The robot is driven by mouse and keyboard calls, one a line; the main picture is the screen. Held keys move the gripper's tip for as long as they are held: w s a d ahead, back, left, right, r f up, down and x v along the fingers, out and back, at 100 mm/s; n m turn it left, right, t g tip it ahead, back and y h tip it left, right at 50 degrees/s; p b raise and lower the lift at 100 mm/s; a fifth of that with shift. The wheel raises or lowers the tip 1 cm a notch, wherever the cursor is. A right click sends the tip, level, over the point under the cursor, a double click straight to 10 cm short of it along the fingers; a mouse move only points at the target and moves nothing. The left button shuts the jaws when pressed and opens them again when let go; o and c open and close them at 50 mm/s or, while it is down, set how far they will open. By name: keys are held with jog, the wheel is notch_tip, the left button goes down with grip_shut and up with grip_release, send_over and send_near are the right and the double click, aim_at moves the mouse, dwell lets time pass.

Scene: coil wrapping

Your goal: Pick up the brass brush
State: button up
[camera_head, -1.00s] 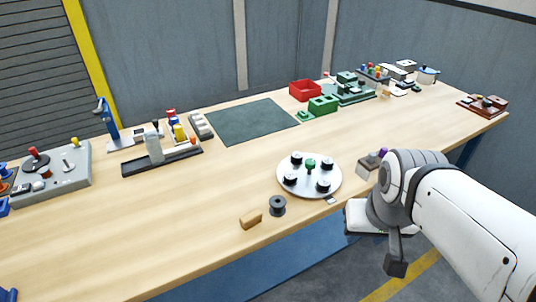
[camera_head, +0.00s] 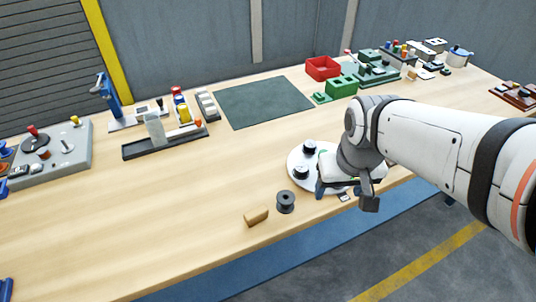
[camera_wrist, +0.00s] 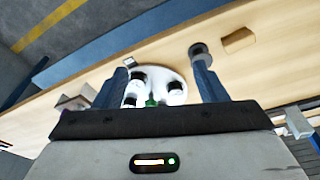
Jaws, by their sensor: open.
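No brush with clear bristles shows. A small tan-brown block (camera_head: 256,216) lies near the front edge of the table, left of a dark grey spool (camera_head: 285,202); I cannot tell whether it is the brass brush. In the wrist view the block (camera_wrist: 238,40) lies beyond the spool (camera_wrist: 197,50), toward the upper right. My gripper (camera_head: 338,190) is over the front of a round white plate (camera_head: 300,160), right of the spool and apart from the block. In the wrist view my gripper (camera_wrist: 158,68) has its blue fingers spread, with nothing held between them.
The plate carries black knobs and hides partly behind my arm. A small grey tag (camera_head: 344,197) sits at the table edge. A dark green mat (camera_head: 262,102), a red bin (camera_head: 322,68) and a black fixture (camera_head: 165,140) stand farther back. The table left of the block is clear.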

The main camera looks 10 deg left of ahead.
aim_at(256, 211)
jog(key=o, duration=0.3)
jog(key=w+a+f+n+g, duration=0.1)
jog(key=w+a+f+n, duration=0.1)
jog(key=a, duration=0.5)
jog(key=shift+w+a+f+n, duration=0.35)
jog(key=shift+w+f, duration=0.25)
jog(key=shift+f, duration=0.3)
jog(key=shift+o, duration=0.5)
jog(key=a+f+n, duration=0.1)
jog(key=a, duration=0.2)
jog(key=a+f, duration=0.2)
jog(key=a, duration=0.1)
jog(key=a+f+n+g, duration=0.1)
jog(key=a+f, duration=0.1)
jog(key=a, duration=0.2)
jog(key=shift+w+f+n+b, duration=0.15)
jog(key=shift+f+n+b, duration=0.1)
jog(key=shift+n+b, duration=0.1)
jog(key=shift+a+f+p, duration=0.15)
jog(key=shift+f+p, duration=0.1)
jog(key=shift+f, duration=1.8)
jog(key=shift+a+f+p, duration=0.1)
jog(key=shift+f+p, duration=0.1)
jog(key=shift+f, duration=1.8)
